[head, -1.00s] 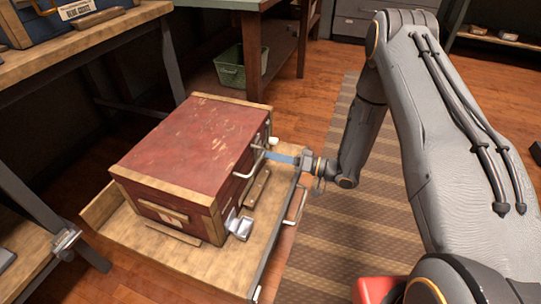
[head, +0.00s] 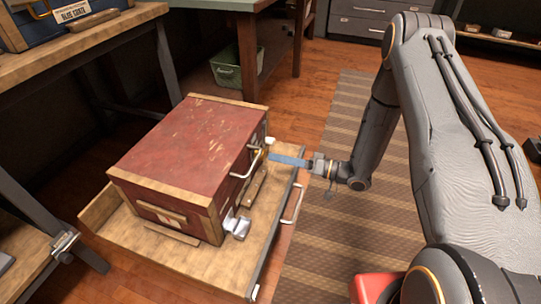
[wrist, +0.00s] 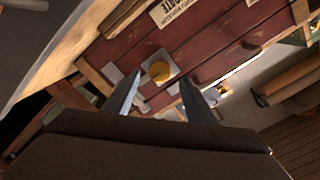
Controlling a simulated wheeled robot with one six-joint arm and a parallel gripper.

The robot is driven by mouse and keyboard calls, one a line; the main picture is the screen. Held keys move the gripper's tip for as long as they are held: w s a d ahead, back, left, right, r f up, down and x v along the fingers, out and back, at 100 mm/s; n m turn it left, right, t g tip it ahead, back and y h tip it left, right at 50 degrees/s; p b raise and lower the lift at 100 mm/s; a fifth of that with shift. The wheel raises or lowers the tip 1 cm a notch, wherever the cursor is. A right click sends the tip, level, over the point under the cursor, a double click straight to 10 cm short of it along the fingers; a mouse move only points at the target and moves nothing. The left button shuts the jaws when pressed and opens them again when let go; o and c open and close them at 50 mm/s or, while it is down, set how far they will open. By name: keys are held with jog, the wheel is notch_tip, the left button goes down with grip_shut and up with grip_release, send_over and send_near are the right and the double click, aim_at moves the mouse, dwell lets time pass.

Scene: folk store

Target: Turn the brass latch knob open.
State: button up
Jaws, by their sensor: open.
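The brass latch knob (wrist: 159,71) is round and yellow on a pale square plate (wrist: 153,60) on the red crate's front in the wrist view. In the head view, the red wooden crate (head: 190,140) has light wood edges, and the knob cannot be made out clearly. My gripper (wrist: 161,82) is open, with one finger on each side below the knob in the wrist picture. The knob appears just beyond the fingertips, and I cannot tell whether they touch it. In the head view my gripper (head: 272,157) reaches the crate's right face from the right.
The crate stands on a wooden tray-like surface (head: 225,265) with a metal handle (head: 293,203) on its right side. A metal handle (head: 249,162) juts from the crate near my fingers. A wooden bench (head: 90,45) stands at left. A striped rug (head: 340,230) covers open floor.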

jog(key=shift+v, duration=1.45)
